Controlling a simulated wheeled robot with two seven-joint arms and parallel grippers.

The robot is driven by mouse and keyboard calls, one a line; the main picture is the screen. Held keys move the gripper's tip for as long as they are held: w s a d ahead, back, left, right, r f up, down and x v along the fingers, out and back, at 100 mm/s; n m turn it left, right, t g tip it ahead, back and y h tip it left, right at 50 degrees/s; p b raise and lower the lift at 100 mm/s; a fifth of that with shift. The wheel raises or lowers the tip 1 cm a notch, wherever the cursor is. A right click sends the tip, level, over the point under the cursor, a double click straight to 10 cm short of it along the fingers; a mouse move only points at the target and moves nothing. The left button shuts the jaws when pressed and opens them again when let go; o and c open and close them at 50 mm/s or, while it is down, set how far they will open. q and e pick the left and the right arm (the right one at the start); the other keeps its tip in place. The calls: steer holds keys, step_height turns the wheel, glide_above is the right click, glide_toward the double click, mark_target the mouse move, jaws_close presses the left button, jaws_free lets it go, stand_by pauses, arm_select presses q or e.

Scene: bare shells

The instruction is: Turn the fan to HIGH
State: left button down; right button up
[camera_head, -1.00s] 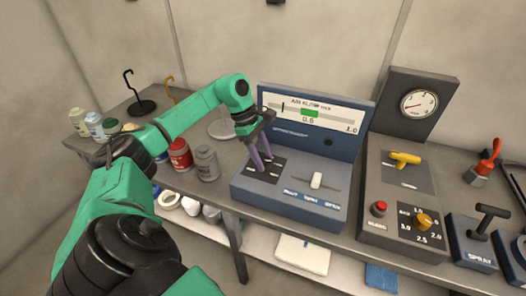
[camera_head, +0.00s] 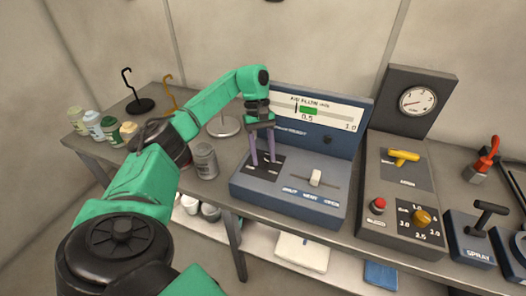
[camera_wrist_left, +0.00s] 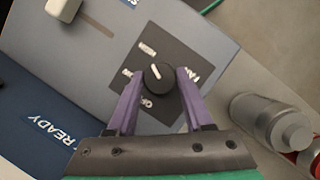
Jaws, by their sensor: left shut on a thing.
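The fan control is a round black knob (camera_wrist_left: 158,77) with a white pointer mark, on a dark square plate (camera_wrist_left: 180,100) of the blue console. My left gripper (camera_wrist_left: 157,80) has its two purple fingers shut on the knob, one on each side. The pointer faces the upper left of the wrist view. Small white labels surround the knob; OFF seems to be at its lower left, and the others are hard to read. In the head view my left gripper (camera_head: 264,161) reaches down to the plate, its fingers hiding the knob. My right gripper is not in view.
The blue console (camera_head: 290,208) has a white slider (camera_head: 315,178) right of the plate. A grey can (camera_head: 206,162) stands close to its left. A grey panel (camera_head: 400,225) with a yellow handle (camera_head: 402,156) and red button (camera_head: 378,204) stands to the right.

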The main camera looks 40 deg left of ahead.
mark_target(264, 158)
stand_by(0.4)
arm_select(q)
steer(key=shift+c, duration=1.5)
jaws_free()
steer(key=v, duration=0.3)
steer(key=shift+w+r, duration=0.15)
steer(key=shift+r, duration=0.1)
steer(key=p+v, duration=0.6)
steer(key=v, duration=0.5)
steer(key=shift+p, duration=0.35)
steer(key=shift+a, duration=0.1)
